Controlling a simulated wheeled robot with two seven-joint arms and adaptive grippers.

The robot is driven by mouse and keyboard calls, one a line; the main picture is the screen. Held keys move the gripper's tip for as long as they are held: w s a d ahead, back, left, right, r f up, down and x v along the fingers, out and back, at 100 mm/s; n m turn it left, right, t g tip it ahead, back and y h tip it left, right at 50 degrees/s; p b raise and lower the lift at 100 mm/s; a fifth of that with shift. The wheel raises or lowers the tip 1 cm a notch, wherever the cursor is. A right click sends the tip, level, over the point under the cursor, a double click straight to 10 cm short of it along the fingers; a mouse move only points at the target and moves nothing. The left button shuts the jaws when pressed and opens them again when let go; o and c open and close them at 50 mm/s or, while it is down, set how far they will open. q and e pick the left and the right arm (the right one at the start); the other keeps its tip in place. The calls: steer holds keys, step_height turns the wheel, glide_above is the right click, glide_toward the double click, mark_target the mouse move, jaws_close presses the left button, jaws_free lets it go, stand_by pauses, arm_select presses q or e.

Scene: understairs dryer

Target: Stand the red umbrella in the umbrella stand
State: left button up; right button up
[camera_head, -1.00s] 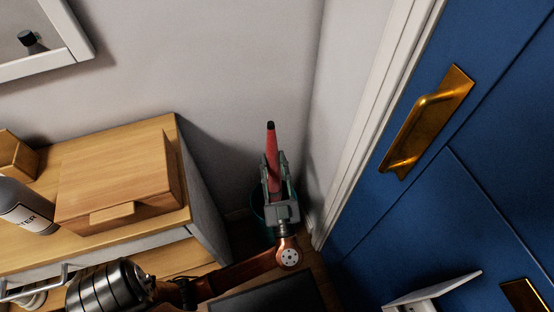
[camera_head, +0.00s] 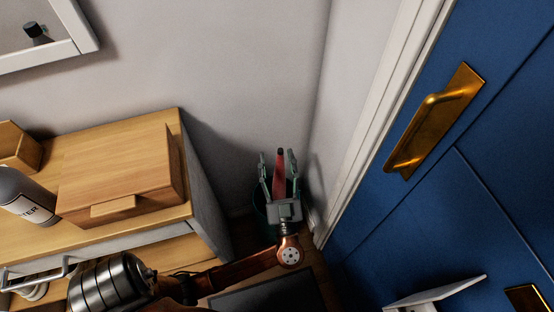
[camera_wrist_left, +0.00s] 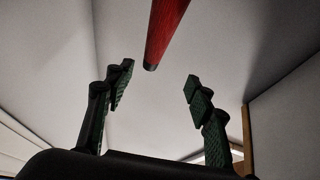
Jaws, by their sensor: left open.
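The red umbrella (camera_head: 278,178) has a dark tip and shows between the spread fingers of my left gripper (camera_head: 278,164), clear of both. It points up and leans slightly; its lower part is hidden behind the gripper. The teal umbrella stand (camera_head: 260,214) is on the floor in the corner, mostly hidden by the gripper and arm. The umbrella seems to be in it, but the gripper hides where they meet. In the left wrist view, a dark-ended red length of the umbrella (camera_wrist_left: 165,30) lies beyond the open fingers (camera_wrist_left: 158,86), with gaps on both sides. My right gripper is out of view.
A wooden cabinet (camera_head: 205,205) with a wooden box (camera_head: 115,178) and a bottle (camera_head: 25,200) stands left of the gripper. The wall is close behind. A blue door (camera_head: 430,215) with a brass handle (camera_head: 435,118) is at the right.

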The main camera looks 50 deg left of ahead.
arm_select(q)
steer(key=shift+f, duration=0.1)
steer(key=v, duration=1.2)
stand_by(0.6)
